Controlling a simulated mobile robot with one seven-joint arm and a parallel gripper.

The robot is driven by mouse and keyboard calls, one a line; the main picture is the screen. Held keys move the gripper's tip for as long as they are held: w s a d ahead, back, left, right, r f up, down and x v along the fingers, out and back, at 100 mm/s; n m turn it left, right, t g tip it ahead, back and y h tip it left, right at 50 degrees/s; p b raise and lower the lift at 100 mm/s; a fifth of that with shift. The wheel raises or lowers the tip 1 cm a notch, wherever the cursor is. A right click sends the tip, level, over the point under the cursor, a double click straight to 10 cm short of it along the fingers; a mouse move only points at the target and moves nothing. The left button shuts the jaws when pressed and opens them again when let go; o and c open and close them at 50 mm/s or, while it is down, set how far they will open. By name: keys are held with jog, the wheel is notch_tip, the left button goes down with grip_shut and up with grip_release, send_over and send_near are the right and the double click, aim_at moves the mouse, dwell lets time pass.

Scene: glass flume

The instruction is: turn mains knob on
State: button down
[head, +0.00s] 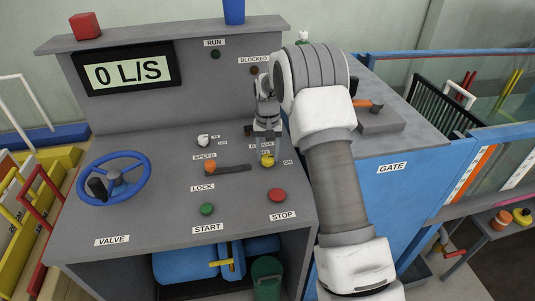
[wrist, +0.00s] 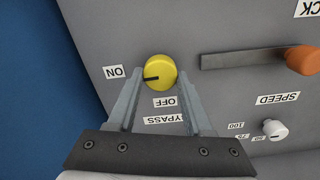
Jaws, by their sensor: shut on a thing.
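The yellow knob (wrist: 160,68) sits on the grey sloping panel between the two fingertips of my gripper (wrist: 158,74) in the wrist view. My gripper is shut on it. The black mark on the knob points left, toward the ON label (wrist: 115,72). The OFF label (wrist: 165,102) lies just below the knob. A further label below that reads "YPASS", its first letter hidden by a finger. I read no label saying mains. In the head view, my gripper (head: 266,146) reaches down to the yellow knob (head: 267,161), at the right part of the panel.
The green start button (head: 207,209) and red stop button (head: 277,195) are nearer the front. A blue valve wheel (head: 114,179) is at left. The display (head: 126,72) reads 0 L/S.

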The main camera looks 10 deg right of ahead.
aim_at(268, 156)
jog(key=shift+m, duration=0.3)
jog(key=shift+c, duration=1.5)
grip_release()
notch_tip(268, 156, up, 18)
jog(key=p, duration=0.1)
jog(key=shift+f, duration=0.25)
